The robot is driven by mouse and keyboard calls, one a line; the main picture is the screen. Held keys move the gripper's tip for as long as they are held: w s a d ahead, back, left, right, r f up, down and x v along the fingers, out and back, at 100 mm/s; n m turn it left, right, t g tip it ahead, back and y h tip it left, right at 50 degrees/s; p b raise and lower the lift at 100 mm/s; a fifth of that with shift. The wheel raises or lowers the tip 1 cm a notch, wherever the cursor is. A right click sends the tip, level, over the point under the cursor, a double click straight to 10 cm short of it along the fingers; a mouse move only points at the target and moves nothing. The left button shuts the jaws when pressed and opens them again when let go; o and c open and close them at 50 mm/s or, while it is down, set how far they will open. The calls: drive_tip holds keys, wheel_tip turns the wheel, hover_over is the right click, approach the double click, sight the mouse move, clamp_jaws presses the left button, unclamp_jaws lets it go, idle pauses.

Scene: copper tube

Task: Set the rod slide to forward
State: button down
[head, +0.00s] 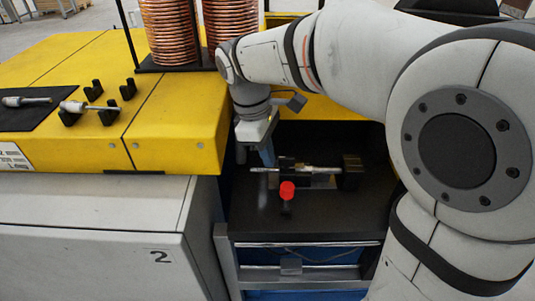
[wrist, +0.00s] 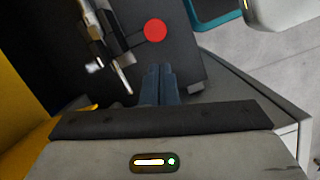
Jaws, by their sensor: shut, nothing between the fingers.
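The slide fixture stands on the dark top of the low bench, with a metal rod (head: 322,169) lying across it and a black block (head: 351,172) at its right end. A round red knob (head: 287,190) sits in front of the rod; the wrist view also shows the knob (wrist: 155,30) and the rod (wrist: 124,77). My gripper (head: 267,158) points down near the rod's left end. Its blue fingers (wrist: 160,72) are together and empty, apart from the knob in the wrist view. I cannot tell whether they touch the rod.
A yellow machine (head: 180,125) rises left of the bench, with black rod holders (head: 94,91) and metal rods on top. Copper coils (head: 172,35) stand behind. A grey cabinet (head: 100,235) is at the front left. Bare bench top (head: 340,215) lies in front of the fixture.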

drive_tip(key=shift+w+a+n, duration=0.3)
drive_tip(key=shift+a+n, duration=0.2)
drive_tip(key=shift+a, duration=0.25)
drive_tip(key=x, duration=1)
drive_tip(key=shift+s+d+r, duration=0.1)
drive_tip(key=shift+d, duration=0.05)
